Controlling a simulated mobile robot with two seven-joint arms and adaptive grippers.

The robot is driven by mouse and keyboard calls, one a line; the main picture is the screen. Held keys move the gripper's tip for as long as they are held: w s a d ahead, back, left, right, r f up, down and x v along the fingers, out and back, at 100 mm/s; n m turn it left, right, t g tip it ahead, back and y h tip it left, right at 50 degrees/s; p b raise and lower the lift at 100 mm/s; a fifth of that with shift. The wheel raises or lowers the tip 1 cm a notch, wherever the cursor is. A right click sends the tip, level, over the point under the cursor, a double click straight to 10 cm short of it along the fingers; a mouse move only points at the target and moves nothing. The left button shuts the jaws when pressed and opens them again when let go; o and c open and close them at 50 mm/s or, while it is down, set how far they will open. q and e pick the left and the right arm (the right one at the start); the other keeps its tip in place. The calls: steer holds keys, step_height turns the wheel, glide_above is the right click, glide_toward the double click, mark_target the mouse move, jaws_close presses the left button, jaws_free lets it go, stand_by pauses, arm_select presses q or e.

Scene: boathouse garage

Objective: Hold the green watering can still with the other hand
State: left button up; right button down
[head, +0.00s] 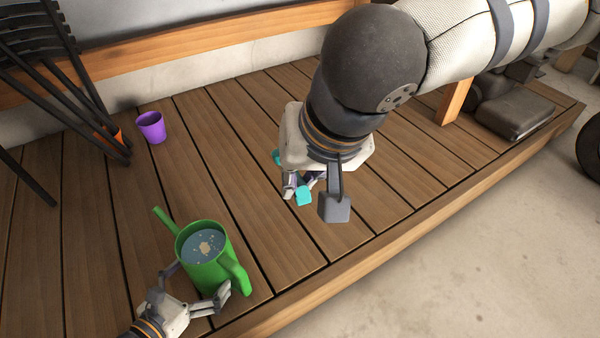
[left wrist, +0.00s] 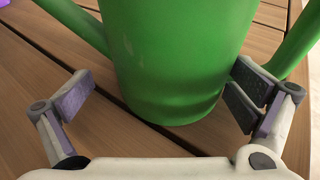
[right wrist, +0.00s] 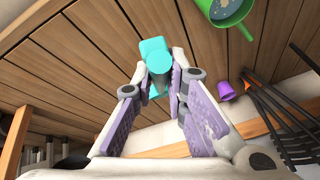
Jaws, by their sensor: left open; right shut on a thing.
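The green watering can (head: 212,268) stands upright on the wooden deck at the lower left in the head view. Bluish liquid with tan bits shows in its open top. It fills the middle of the left wrist view (left wrist: 180,60) and shows at the top of the right wrist view (right wrist: 232,12). My left gripper (head: 195,290) is open, with its fingers on either side of the can's lower body. Whether they touch it, I cannot tell. My right gripper (right wrist: 158,85) is shut on a teal object (right wrist: 153,52) above the deck, right of the can.
A purple cup (head: 151,127) stands on the deck behind the can. Dark slatted furniture (head: 60,80) is at the left. The deck's front edge (head: 400,235) runs close by the can. A dark cushion-like block (head: 515,115) lies at the right. Bare deck lies between cup and can.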

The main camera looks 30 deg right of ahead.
arm_select(q)
steer(key=c, duration=0.8)
steer(key=shift+c, duration=0.2)
steer(key=shift+s+f, duration=0.1)
stand_by(0.3)
